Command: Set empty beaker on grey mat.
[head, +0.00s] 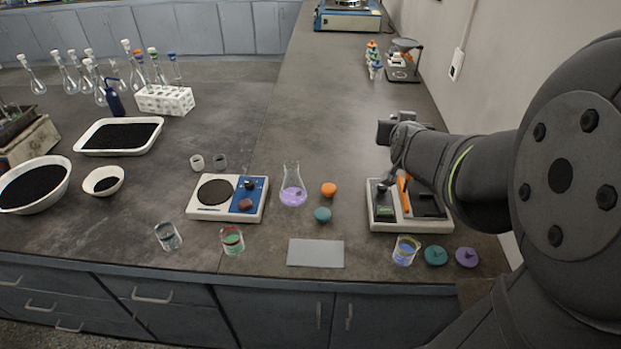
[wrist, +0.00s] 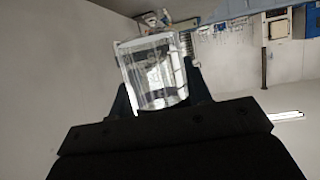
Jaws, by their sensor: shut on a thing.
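A clear glass beaker (wrist: 153,62) with no visible contents is between the fingers of my gripper (wrist: 158,92) in the wrist view. The gripper is shut on it, and the beaker looks tilted in that picture. In the head view the arm's end is above the white device at the right, and I cannot make out the beaker there. The grey mat (head: 316,253) lies bare and flat near the front edge of the bench, to the left of and nearer than the arm's end.
A beaker with blue contents (head: 404,251) stands right of the mat; beakers with red-green (head: 232,241) and dark (head: 168,237) contents stand left. A purple-filled flask (head: 292,187), orange stopper (head: 328,189) and teal stopper (head: 322,214) are behind. The white device (head: 382,221) is at right.

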